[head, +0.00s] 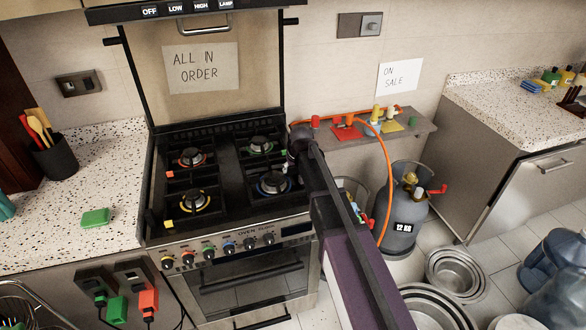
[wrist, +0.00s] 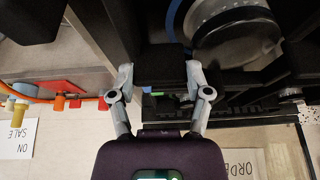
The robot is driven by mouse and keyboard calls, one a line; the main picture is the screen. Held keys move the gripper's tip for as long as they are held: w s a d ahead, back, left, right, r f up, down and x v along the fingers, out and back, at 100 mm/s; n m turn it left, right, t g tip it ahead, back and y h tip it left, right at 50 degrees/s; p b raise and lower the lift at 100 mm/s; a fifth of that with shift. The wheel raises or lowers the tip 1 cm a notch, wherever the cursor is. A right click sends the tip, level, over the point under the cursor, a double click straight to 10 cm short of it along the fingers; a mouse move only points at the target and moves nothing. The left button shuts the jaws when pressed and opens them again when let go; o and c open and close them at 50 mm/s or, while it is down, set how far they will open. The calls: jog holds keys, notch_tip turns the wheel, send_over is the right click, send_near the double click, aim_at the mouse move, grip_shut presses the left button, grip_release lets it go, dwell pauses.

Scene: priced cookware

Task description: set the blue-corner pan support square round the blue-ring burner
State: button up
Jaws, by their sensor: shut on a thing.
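The blue-ring burner (head: 273,184) is at the front right of the black hob. In the wrist view its blue ring (wrist: 173,17) and grey cap (wrist: 235,32) show at the top. My gripper (head: 298,150) reaches over the hob's right side, behind and right of that burner. In the wrist view its two fingertips (wrist: 160,74) are shut on a dark bar (wrist: 160,62), which appears to be part of the black pan support. I cannot tell whether the support is square round the burner or resting on the hob.
Red-ring (head: 191,157), yellow-ring (head: 194,201) and green-ring (head: 260,146) burners share the hob. The raised lid (head: 215,110) stands behind. A shelf (head: 360,138) with an orange hose (head: 388,180) and a gas cylinder (head: 404,215) are to the right. Speckled counter (head: 110,165) lies left.

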jog(key=shift+f, duration=0.35)
jog(key=o, duration=1.4)
jog(key=shift+c, duration=0.2)
jog(key=shift+r, duration=0.3)
notch_tip(320, 180, up, 9)
jog(key=p, duration=0.9)
jog(key=shift+r, duration=0.1)
dwell(0.5)
jog(key=s+d+m+g, duration=0.1)
jog(key=s+d, duration=0.4)
jog(key=s, duration=0.4)
jog(key=s+d+f+m+g+h, duration=0.1)
jog(key=s+d+g, duration=0.1)
jog(key=s+d, duration=0.3)
jog(key=s+d+m+g, duration=0.1)
jog(key=s+d, duration=0.5)
jog(key=s, duration=0.7)
jog(key=shift+s+f, duration=0.2)
jog(key=shift+s, duration=0.15)
